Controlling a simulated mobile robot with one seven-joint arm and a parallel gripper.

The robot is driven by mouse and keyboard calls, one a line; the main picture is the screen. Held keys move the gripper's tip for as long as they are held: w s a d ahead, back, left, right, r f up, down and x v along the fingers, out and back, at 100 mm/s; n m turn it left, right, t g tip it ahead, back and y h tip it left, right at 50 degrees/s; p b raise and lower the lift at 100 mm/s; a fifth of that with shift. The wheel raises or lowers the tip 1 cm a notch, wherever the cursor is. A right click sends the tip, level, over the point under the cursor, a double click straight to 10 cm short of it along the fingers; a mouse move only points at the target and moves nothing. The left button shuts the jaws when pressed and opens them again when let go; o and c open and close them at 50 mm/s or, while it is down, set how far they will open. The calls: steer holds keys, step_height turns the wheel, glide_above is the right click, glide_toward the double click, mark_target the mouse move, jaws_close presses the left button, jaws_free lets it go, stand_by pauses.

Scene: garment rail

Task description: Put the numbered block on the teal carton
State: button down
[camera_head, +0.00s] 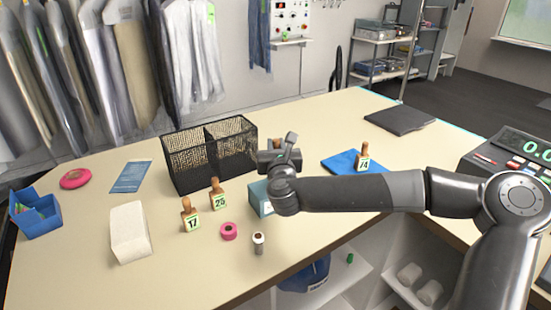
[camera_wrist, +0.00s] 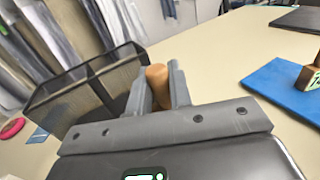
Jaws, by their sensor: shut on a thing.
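My gripper (camera_head: 279,158) is above and just behind the teal carton (camera_head: 259,199). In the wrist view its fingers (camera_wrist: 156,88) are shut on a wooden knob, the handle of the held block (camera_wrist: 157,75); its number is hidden. My arm covers part of the carton, so I cannot tell whether the held block touches it. Blocks marked 17 (camera_head: 191,216) and possibly 26 (camera_head: 217,195) stand upright left of the carton. Another block, seemingly 14 (camera_head: 362,157), stands on a blue mat (camera_head: 339,162) to the right; the mat also shows in the wrist view (camera_wrist: 275,88).
A black mesh basket (camera_head: 190,170) stands behind the carton. Pink tape (camera_head: 229,231), a small spool (camera_head: 258,243) and a white block (camera_head: 129,235) lie in front and left. A blue bin (camera_head: 36,215) is far left, a till (camera_head: 510,160) far right. The back middle is clear.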

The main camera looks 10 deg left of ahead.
steer(key=shift+a+f, duration=0.1)
steer(key=shift+f, duration=2)
steer(key=shift+f, duration=0.15)
steer(key=c, duration=1.3)
jaws_free()
steer(key=shift+r, duration=0.2)
steer(key=v, duration=1.2)
